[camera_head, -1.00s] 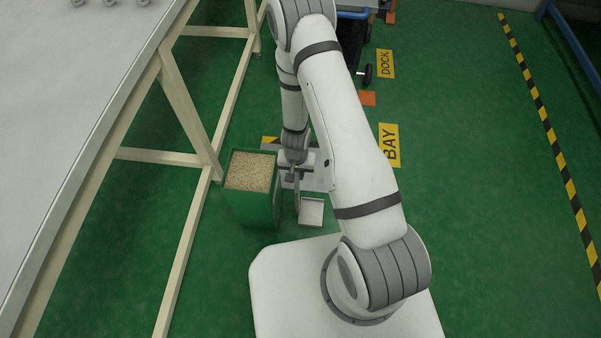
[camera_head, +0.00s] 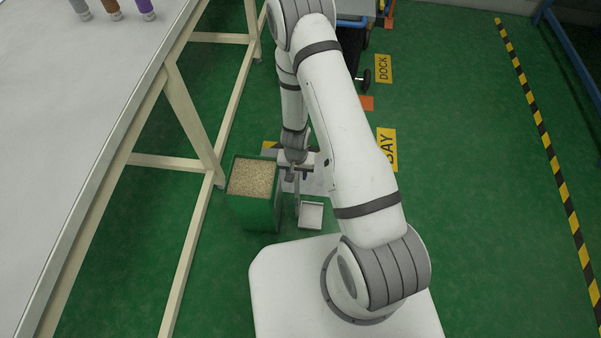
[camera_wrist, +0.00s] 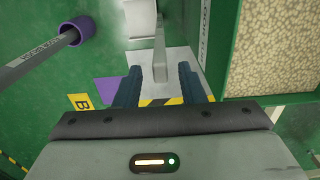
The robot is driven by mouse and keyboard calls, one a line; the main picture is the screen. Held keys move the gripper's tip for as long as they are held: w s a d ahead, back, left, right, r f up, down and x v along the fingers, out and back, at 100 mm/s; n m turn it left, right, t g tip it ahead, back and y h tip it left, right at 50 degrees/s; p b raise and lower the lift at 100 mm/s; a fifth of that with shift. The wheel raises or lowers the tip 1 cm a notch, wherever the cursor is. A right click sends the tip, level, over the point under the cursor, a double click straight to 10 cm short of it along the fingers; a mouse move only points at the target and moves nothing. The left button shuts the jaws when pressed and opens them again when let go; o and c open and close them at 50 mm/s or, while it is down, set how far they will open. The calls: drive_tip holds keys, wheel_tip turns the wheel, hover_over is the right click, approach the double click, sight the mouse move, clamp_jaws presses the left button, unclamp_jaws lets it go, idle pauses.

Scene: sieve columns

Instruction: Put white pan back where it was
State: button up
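The white pan (camera_head: 311,215) is a small square scoop with an upright handle, beside the green bin. In the wrist view the pan (camera_wrist: 140,18) is at the top edge, partly cut off. Its pale handle (camera_wrist: 160,58) points down the picture between my fingers. My gripper (camera_wrist: 158,72) is open, with a gap visible on each side of the handle. In the head view my gripper (camera_head: 297,177) points down just above the pan, close to the bin. I cannot tell whether the pan rests on the floor.
The green bin (camera_head: 262,214) of pale granules stands close left. A light floor plate (camera_head: 319,186) lies behind the pan. The wrist view shows a purple-ended rod (camera_wrist: 76,31) and purple floor mark (camera_wrist: 108,91). A bench (camera_head: 70,120) fills the left; green floor is free right.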

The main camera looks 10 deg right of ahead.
wheel_tip(320, 180, up, 8)
drive_tip(key=p, duration=0.6)
drive_tip(key=shift+r+p, duration=0.1)
drive_tip(key=shift+p, duration=0.3)
wheel_tip(320, 180, up, 26)
drive_tip(key=r+n+t+y, duration=0.1)
drive_tip(key=n, duration=0.1)
drive_tip(key=s+d+r, duration=0.3)
drive_tip(key=s+r, duration=0.4)
drive_tip(key=r, duration=0.1)
drive_tip(key=s+d+r+n+h, duration=0.1)
drive_tip(key=s+d+r, duration=0.2)
drive_tip(key=s+r, duration=0.5)
drive_tip(key=shift+n+t, duration=0.3)
drive_tip(key=shift+t, duration=0.1)
drive_tip(key=shift+s+r, duration=0.1)
drive_tip(key=shift+r, duration=0.05)
